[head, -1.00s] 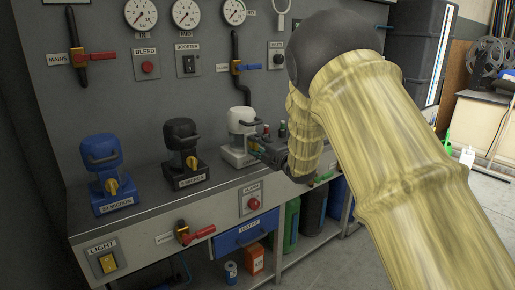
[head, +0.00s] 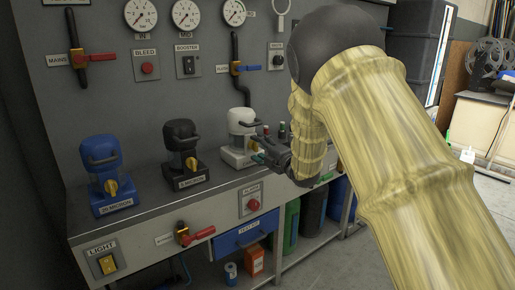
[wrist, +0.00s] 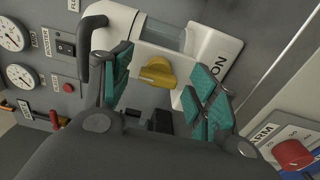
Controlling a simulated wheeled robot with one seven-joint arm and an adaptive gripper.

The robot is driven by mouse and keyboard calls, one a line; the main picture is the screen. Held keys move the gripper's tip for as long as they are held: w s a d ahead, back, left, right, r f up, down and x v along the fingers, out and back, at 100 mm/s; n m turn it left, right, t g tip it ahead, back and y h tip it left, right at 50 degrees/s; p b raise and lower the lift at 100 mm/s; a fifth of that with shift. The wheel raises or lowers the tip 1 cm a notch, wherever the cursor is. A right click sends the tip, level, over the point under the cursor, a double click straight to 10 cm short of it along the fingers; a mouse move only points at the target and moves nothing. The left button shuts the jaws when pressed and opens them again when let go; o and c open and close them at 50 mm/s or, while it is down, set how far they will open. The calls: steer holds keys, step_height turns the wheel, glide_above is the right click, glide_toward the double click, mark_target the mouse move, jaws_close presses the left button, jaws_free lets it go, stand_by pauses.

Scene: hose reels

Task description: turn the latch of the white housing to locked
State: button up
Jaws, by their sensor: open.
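The white housing (head: 241,121) stands third from the left on the bench, upright, with a dark handle. Its yellow latch (wrist: 157,73) shows in the wrist view, its raised grip lying roughly across the picture. The white housing (wrist: 213,52) fills the top of that view. My gripper (head: 258,158) is at the front of the housing in the head view. In the wrist view my gripper (wrist: 163,84) is open, with teal finger pads on either side of the latch and visible gaps to it.
A blue housing (head: 101,163) and a black housing (head: 181,143) with yellow latches stand to the left on the bench (head: 150,208). Gauges and valves line the wall behind.

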steer(key=v, duration=1)
steer(key=shift+s+d, duration=0.15)
steer(key=shift+s, duration=0.05)
